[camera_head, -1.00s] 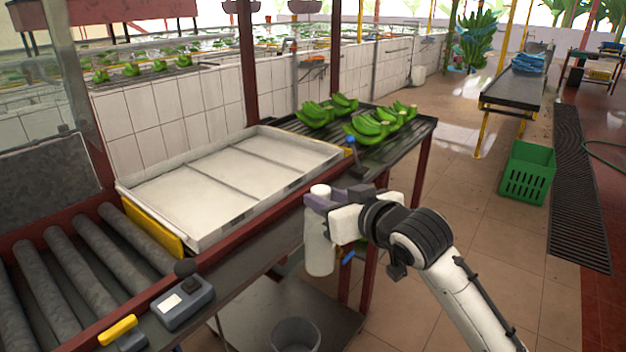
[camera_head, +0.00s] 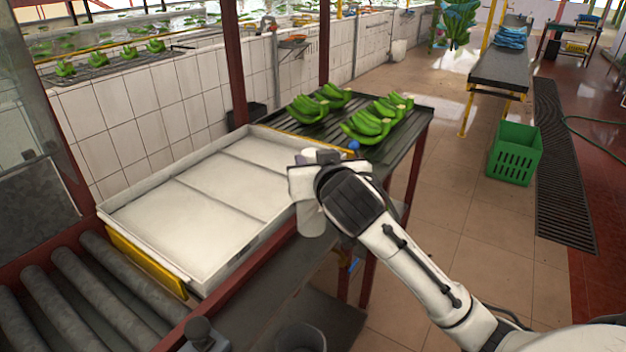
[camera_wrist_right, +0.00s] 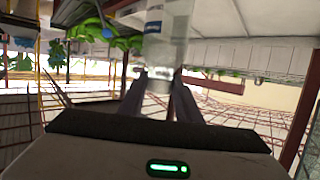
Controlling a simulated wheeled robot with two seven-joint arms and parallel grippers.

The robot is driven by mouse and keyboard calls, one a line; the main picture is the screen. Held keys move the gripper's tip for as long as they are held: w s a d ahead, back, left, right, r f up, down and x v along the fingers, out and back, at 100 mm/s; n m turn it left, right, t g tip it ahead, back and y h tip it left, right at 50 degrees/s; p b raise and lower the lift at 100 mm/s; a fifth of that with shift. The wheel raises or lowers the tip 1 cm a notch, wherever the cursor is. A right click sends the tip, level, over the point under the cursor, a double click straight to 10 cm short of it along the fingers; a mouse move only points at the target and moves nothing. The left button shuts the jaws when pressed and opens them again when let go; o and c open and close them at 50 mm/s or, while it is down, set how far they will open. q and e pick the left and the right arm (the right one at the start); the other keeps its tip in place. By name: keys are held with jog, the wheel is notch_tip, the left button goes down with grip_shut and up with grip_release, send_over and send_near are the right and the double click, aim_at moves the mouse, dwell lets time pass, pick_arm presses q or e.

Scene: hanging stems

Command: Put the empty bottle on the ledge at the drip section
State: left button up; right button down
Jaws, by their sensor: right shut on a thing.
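The empty bottle (camera_head: 312,221) is pale and translucent, and it hangs roughly upright in my right gripper (camera_head: 306,182). The gripper and my wrist hide part of it. In the right wrist view the bottle (camera_wrist_right: 166,45) stands between the two dark fingers (camera_wrist_right: 157,98), which are shut on it. The drip section (camera_head: 398,136) is a dark slatted rack to the right of the tray. Its near edge is partly behind my wrist. My left gripper is not in view.
Several green banana bunches (camera_head: 372,120) lie on the rack. A small blue-topped object (camera_head: 354,146) is at its near edge, close to my wrist. The white tray (camera_head: 200,208) is empty. A grey bucket (camera_head: 300,338) stands below, and a green crate (camera_head: 514,153) is on the floor.

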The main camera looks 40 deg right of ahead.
notch_tip(320, 180, down, 4)
jog(key=shift+r, duration=0.2)
jog(key=c, duration=1.3)
grip_release()
